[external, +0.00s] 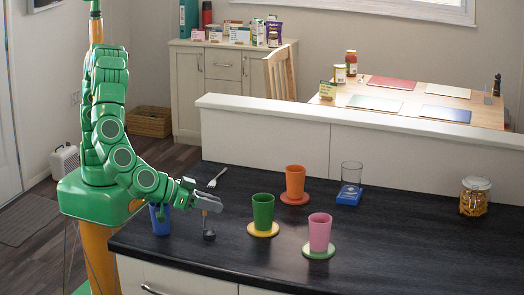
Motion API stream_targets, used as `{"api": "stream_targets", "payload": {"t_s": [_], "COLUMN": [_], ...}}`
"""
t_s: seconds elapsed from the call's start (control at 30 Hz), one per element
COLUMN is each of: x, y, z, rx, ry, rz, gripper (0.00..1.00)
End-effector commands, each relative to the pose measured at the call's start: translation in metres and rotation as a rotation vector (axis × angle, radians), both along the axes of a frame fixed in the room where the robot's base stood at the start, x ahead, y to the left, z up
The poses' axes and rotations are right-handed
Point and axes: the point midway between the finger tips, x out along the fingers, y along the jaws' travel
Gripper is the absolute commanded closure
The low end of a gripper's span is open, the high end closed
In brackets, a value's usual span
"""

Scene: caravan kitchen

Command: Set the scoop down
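The scoop (208,235) has a small dark bowl and a thin handle pointing up. Its handle runs up into my gripper (208,202), which is shut on it above the black counter (410,250). The bowl hangs low near the counter's front left part. I cannot tell whether it touches the surface.
A blue cup (160,220) stands left of the scoop, partly behind my arm. Green (263,211), orange (295,181) and pink (320,232) cups stand on coasters to the right. A fork (217,177) lies behind. A glass (351,175) and pasta jar (474,197) stand farther right.

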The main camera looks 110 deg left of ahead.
Motion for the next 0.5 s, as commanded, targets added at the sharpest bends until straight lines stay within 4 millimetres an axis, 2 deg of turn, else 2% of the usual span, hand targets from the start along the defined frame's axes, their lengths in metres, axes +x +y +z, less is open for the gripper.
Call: {"api": "stream_targets", "payload": {"t_s": [0.03, 0.1, 0.5], "x": [0.0000, 0.0000, -0.0030], "y": [0.0000, 0.0000, -0.0024], "z": [0.0001, 0.0001, 0.0041], "rx": [0.000, 0.000, -0.001], "ry": [0.000, 0.000, 0.001], "rz": [0.000, 0.000, -0.001], "gripper": [0.65, 0.58, 0.58]}}
